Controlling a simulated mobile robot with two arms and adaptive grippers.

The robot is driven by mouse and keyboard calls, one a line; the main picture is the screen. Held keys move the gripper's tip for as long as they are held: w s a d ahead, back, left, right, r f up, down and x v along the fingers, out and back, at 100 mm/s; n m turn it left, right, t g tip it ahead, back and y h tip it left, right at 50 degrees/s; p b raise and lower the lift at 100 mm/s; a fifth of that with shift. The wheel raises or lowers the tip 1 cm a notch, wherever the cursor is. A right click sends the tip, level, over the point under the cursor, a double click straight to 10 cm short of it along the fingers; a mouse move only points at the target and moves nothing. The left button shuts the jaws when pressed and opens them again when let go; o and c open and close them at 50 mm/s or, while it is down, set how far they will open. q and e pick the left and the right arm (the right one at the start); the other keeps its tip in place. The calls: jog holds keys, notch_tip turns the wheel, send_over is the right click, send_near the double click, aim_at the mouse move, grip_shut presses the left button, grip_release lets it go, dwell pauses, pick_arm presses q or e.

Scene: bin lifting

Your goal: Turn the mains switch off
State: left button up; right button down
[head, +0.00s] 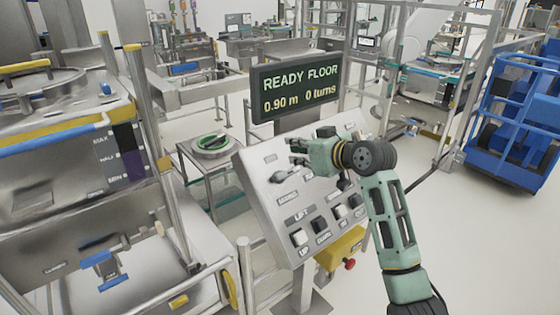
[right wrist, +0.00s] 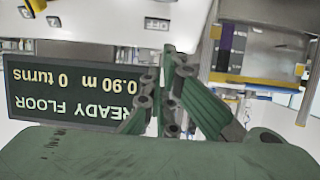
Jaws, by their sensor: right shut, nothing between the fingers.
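A sloped grey control panel (head: 262,205) stands in the middle of the head view. A dark lever-like switch (head: 279,177) sits on its upper left part, with a small label below it that I cannot read surely; I cannot tell if this is the mains switch. My right gripper (head: 296,153) is shut and empty, over the panel's upper part, just above and right of that switch. The gripper and arm hide part of the panel's upper right. In the right wrist view the shut fingers (right wrist: 168,95) show in the middle. My left gripper is not in view.
A display (head: 300,88) reading "READY FLOOR 0.90 m 0 turns" stands behind the panel. Lift buttons (head: 299,237) line its lower part. A yellow box with a red button (head: 349,264) hangs below.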

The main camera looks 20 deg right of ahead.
jog(key=p, duration=0.4)
send_over(283, 175)
jog(key=w+a, duration=0.2)
jog(key=w, duration=0.1)
notch_tip(283, 175, down, 3)
jog(key=shift+w+d+f, duration=0.1)
jog(key=shift+f, duration=0.05)
jog(key=shift+s+d+f+p, duration=0.2)
jog(key=shift+s+f+p, duration=0.1)
jog(key=shift+s+f, duration=0.2)
jog(key=shift+s+d+f+p, duration=0.15)
jog(key=shift+s+f+p, duration=0.2)
jog(key=shift+f, duration=0.2)
jog(key=shift+s+d+f, duration=0.25)
jog(key=shift+s+f, duration=0.25)
jog(key=shift+s, duration=0.05)
jog(key=shift+w+a+f, duration=0.1)
